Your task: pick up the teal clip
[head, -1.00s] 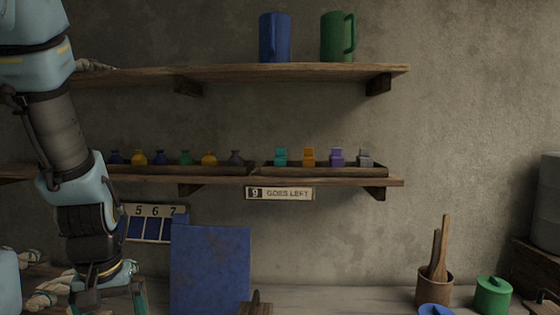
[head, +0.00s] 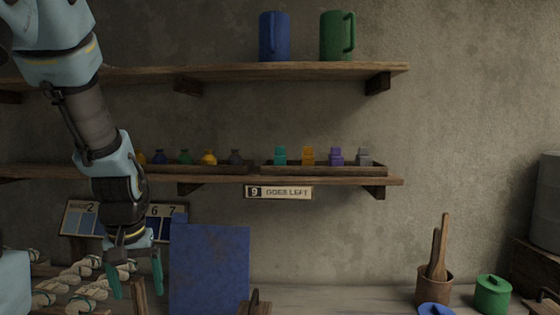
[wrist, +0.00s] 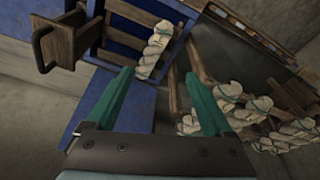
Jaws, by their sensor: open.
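The teal clip (head: 280,156) stands in a wooden tray (head: 322,170) on the lower shelf, at the left end of a row with orange, purple and grey clips. My gripper (head: 136,283) hangs low at the left, pointing down, well below and to the left of the clip. Its teal fingers are spread with nothing between them, also in the wrist view (wrist: 160,98). The clip does not show in the wrist view.
A blue panel (head: 210,270) stands right of my gripper. Skeins (head: 85,270) lie at the lower left. Small bottles (head: 185,157) line the shelf's left part. Blue and green mugs (head: 337,37) stand on the upper shelf (head: 230,72). The wall below the shelf's right end is clear.

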